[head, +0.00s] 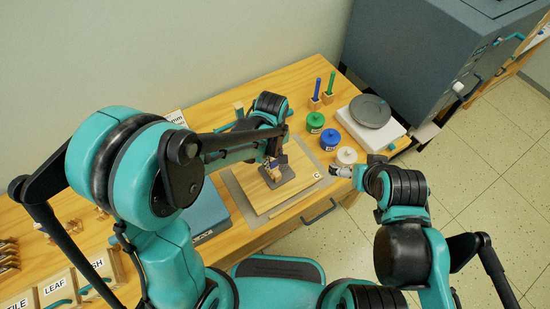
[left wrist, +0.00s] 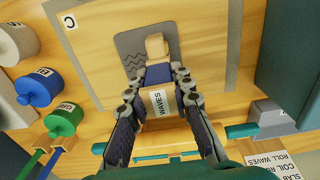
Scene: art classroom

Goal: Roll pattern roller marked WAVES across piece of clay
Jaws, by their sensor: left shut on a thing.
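The roller marked WAVES (left wrist: 160,102) is held between the fingers of my left gripper (left wrist: 155,84); it has a white label and a pale wooden end. In the head view my left gripper (head: 271,160) is over the clay, largely hidden by its own arm. The grey clay piece (left wrist: 130,43) lies flat on a wooden board (left wrist: 95,62) marked C and shows zigzag wave lines. The roller's wooden end overlaps the clay in view; I cannot tell if it touches. The clay (head: 292,181) also shows in the head view. My right gripper (head: 345,171) is at the table's right edge, its jaws unclear.
Green (head: 315,122), blue (head: 330,138) and white (head: 346,156) jars stand right of the board. Behind them are a turntable (head: 370,110) and upright blue and green tools. A blue-grey box (head: 203,212) lies left of the board. A grey kiln (head: 420,60) stands at the back right.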

